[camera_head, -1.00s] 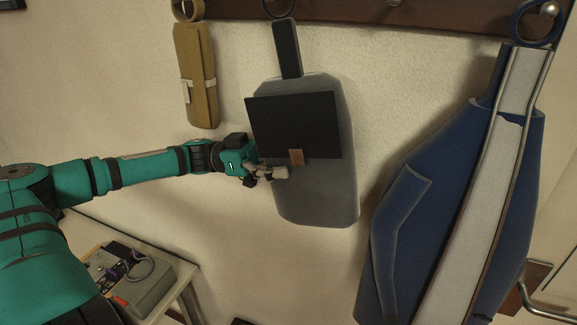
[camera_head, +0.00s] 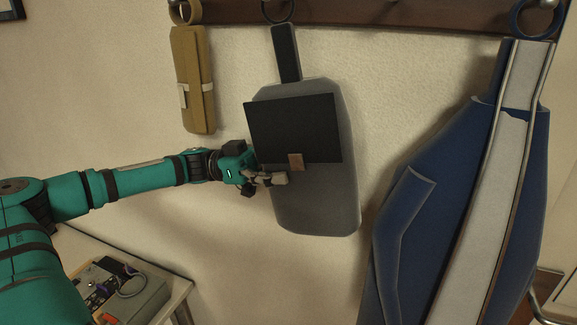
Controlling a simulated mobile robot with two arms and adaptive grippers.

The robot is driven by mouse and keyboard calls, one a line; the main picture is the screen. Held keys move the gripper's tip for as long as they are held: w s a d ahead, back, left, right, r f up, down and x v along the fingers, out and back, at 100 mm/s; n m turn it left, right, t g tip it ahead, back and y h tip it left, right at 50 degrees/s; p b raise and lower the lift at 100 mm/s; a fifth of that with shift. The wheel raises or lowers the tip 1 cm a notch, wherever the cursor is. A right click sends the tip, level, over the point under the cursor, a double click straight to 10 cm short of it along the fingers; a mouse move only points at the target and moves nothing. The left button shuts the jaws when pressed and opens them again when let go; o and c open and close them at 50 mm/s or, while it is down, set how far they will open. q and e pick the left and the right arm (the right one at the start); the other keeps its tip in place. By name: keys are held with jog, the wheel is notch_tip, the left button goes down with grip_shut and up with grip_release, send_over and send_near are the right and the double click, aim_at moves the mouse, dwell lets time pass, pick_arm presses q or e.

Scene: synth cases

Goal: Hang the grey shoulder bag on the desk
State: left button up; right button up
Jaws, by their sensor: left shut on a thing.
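The grey shoulder bag (camera_head: 318,200) hangs against the wall in the middle of the view. It has a black front flap (camera_head: 295,125), a small brown tab and a black strap. The strap runs up to a dark ring (camera_head: 278,14) at the wall rail. My left gripper (camera_head: 270,180) is shut on the bag at its left side, just below the flap. The exact grip between the fingers is hard to see. A pale table (camera_head: 180,292), perhaps the desk, shows only by its corner at the lower left. My right gripper is out of view.
The brown wall rail (camera_head: 370,12) with hooks crosses the top. A tan rolled item (camera_head: 190,85) hangs left of the bag, and a large blue garment-like item (camera_head: 420,210) hangs at the right. A grey box (camera_head: 140,300) with cables stands on the table.

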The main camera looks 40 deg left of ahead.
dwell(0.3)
pick_arm(q)
jog(key=o, duration=1.4)
jog(key=shift+o, duration=0.2)
